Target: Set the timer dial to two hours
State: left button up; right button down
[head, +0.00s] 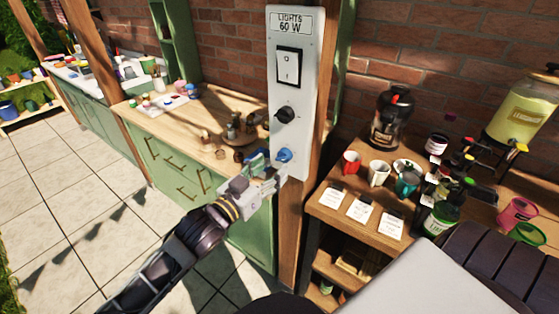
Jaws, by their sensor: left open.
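A white control panel (296,55) labelled "LIGHTS 60 W" is mounted on a wooden post. It carries a white rocker switch (288,67), a black round knob (285,115) below it and a blue knob (284,155) near the bottom. No hour marks are readable, so I cannot tell which knob is the timer dial. My left gripper (270,172) is open at the panel's lower left edge, its fingertips close to the blue knob and below the black one. I cannot tell whether it touches the blue knob. My right gripper is out of view.
A wooden table (335,216) on the right holds mugs, cards, jars and a yellow drink dispenser (529,110). A green cabinet (165,165) with a cluttered wooden top stands behind my left arm. The tiled floor at left is clear.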

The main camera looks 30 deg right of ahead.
aim_at(280, 160)
pick_arm(q)
jog(key=shift+x, duration=2.45)
jog(key=c, duration=1)
